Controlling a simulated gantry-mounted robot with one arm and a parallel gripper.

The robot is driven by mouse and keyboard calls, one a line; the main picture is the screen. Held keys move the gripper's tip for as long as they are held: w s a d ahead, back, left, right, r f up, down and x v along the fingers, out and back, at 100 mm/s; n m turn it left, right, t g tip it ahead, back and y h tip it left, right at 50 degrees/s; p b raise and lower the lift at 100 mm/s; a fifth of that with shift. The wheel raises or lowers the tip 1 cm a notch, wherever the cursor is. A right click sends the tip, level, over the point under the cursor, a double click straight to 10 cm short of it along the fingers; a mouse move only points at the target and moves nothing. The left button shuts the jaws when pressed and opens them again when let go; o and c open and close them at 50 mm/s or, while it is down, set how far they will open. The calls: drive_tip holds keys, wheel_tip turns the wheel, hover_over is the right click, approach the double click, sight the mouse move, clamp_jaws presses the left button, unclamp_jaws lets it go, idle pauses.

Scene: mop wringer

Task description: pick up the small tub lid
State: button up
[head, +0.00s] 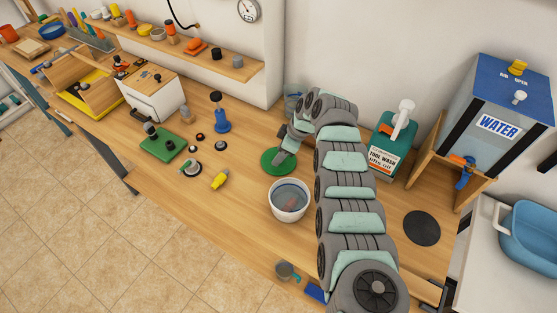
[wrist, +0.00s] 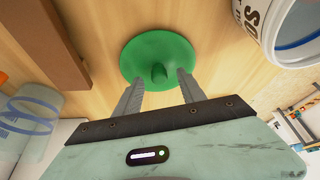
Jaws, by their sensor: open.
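The small tub lid is a green round disc (head: 269,164) lying flat on the wooden bench. In the wrist view the lid (wrist: 135,56) shows a short green knob (wrist: 159,72) standing up near its middle. My gripper (wrist: 159,79) is open and empty, its two fingers pointing at the lid with the knob between their tips. I cannot tell how high the fingertips are above the lid. In the head view my gripper (head: 279,159) is over the lid and hides part of it.
A white tub (head: 289,212) with liquid stands in front of the lid. A clear container (head: 292,104) stands behind it. A blue-based tool (head: 222,122) and a yellow item (head: 220,180) are to the left. A tool wash jug (head: 388,150) stands right, beyond my arm.

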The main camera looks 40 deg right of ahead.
drive_tip(key=shift+w+a+f, duration=0.1)
drive_tip(key=shift+f, duration=0.3)
clamp_jaws()
idle(0.4)
